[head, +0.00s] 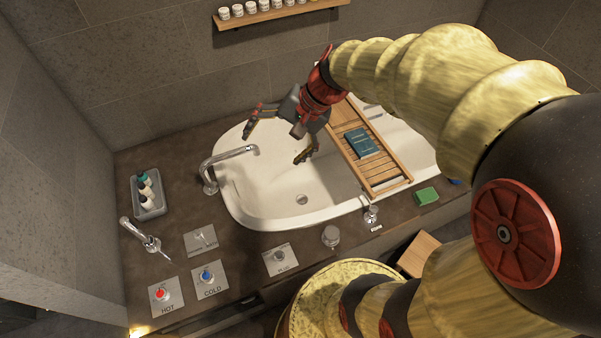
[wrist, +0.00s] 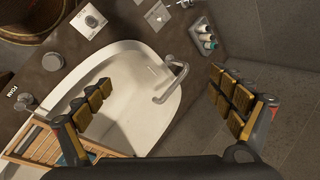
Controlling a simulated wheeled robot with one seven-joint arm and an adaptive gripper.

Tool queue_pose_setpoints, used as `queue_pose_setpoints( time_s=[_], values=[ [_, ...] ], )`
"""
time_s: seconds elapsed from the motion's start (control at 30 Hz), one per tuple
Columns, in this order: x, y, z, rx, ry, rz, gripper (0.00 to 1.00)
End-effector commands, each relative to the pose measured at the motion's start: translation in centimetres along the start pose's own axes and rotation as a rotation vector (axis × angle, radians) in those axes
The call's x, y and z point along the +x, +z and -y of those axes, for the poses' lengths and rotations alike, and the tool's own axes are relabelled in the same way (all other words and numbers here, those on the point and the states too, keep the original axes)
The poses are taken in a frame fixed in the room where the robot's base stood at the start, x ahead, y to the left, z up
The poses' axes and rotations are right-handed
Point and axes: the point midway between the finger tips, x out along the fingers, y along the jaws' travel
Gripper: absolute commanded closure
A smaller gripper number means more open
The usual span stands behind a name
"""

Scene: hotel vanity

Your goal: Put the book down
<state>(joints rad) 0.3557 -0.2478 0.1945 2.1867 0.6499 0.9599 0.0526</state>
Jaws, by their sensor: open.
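A teal book (head: 363,142) lies flat on a slatted wooden bath tray (head: 383,178) across the right part of the white basin (head: 262,196). My gripper (head: 275,146) is open and empty above the basin, to the left of the tray and apart from the book. In the wrist view my gripper (wrist: 160,78) has its fingers spread wide with nothing between them. The tray (wrist: 38,148) shows at the lower left there, with a small teal piece, probably the book, mostly hidden behind the left finger.
A curved faucet (head: 232,155) rises at the basin's left edge. A grey tray of small bottles (head: 148,195), hot and cold knobs and another tap stand on the left counter. A green block (head: 427,196) sits on the right counter. A shelf of white cups (head: 280,13) is on the wall.

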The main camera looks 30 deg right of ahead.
Motion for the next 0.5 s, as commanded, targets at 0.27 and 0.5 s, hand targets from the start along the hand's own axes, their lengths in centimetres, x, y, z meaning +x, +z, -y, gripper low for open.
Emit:
queue_pose_setpoints(
  time_s=[0.27, 0.5],
  values=[
    [-4.4, 7.5, -1.8, -0.45, 0.178, -0.134, 0.07],
    [-7.6, 10.6, -4.1, -0.754, 0.293, -0.264, 0.07]
  ],
)
